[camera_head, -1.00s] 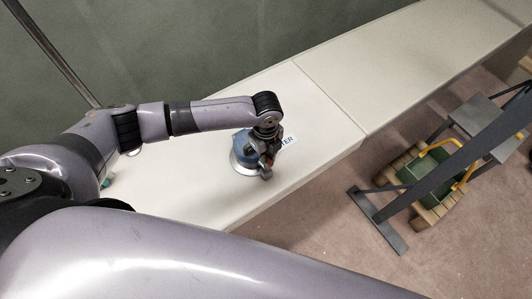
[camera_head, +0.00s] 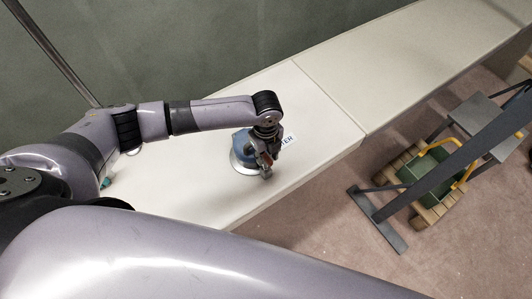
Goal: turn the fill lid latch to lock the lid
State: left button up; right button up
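The fill lid (camera_head: 241,146) is a blue round cap in a pale metal ring (camera_head: 238,165) on the white deck. A white label (camera_head: 289,140), partly covered, lies just right of it. My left gripper (camera_head: 266,171) points down over the right side of the lid, with a small reddish part beside its fingers. The gripper hides the latch, so its position does not show. I cannot tell whether the fingers are closed or touch anything. My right gripper is not in view; a large arm link of mine fills the bottom of the view.
The white deck (camera_head: 385,75) runs clear to the upper right, with a seam across it. A green wall stands behind. On the floor at right are a dark metal stand (camera_head: 440,170) and a green crate (camera_head: 425,172) on a wooden pallet. A small teal item (camera_head: 107,182) lies at left.

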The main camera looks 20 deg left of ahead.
pick_arm(q)
jog(key=shift+r, duration=0.15)
notch_tip(320, 180, up, 12)
dwell(0.5)
jog(key=shift+f, duration=0.2)
